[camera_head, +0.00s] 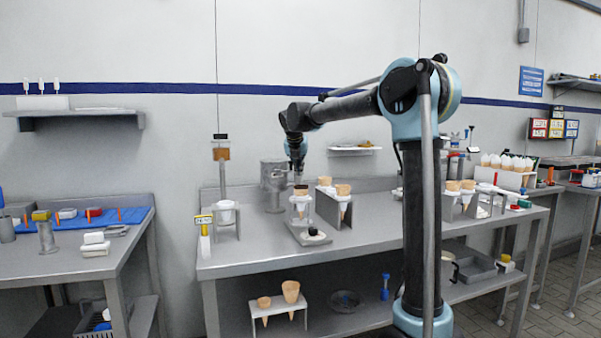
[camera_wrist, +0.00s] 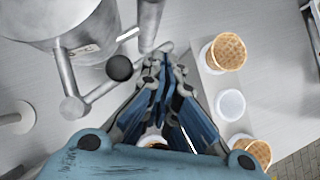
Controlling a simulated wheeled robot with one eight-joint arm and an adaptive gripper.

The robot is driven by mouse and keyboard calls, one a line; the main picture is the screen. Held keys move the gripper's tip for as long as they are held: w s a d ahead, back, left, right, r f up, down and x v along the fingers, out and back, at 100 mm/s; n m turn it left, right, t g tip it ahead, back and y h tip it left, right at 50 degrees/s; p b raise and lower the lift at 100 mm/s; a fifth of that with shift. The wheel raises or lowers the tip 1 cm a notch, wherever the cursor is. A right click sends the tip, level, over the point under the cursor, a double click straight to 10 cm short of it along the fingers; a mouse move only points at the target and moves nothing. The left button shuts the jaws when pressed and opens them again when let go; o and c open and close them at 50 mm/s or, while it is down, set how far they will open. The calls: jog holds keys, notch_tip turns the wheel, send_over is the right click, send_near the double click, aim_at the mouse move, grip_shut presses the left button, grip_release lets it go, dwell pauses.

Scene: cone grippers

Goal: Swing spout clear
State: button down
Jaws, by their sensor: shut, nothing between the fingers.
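A grey metal dispenser pot (camera_head: 272,172) stands at the back of the middle table, left of my gripper (camera_head: 299,178). In the wrist view the pot (camera_wrist: 45,15) fills the upper left. A grey pipe that looks like the spout (camera_wrist: 64,72) comes off its side, and a thin bar (camera_wrist: 100,92) joins its lower end. A black knob (camera_wrist: 119,68) is by this bar. My gripper (camera_wrist: 157,65) is shut and empty, its fingertips just right of the knob and close to the bar. Whether they touch the bar I cannot tell.
A cone holder (camera_head: 334,208) with waffle cones (camera_wrist: 228,52) stands right of my gripper. A cone in a small stand (camera_head: 301,207) is below my gripper. A post with a white cup (camera_head: 226,212) stands left of the pot. Bare tabletop (camera_head: 255,240) lies at the front left.

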jog(key=shift+w, duration=0.1)
dwell(0.5)
jog(key=s+d+r, duration=0.6)
jog(key=s+r, duration=0.1)
jog(key=r, duration=0.2)
jog(key=shift+d+r, duration=0.15)
jog(key=shift+d, duration=0.05)
dwell(0.3)
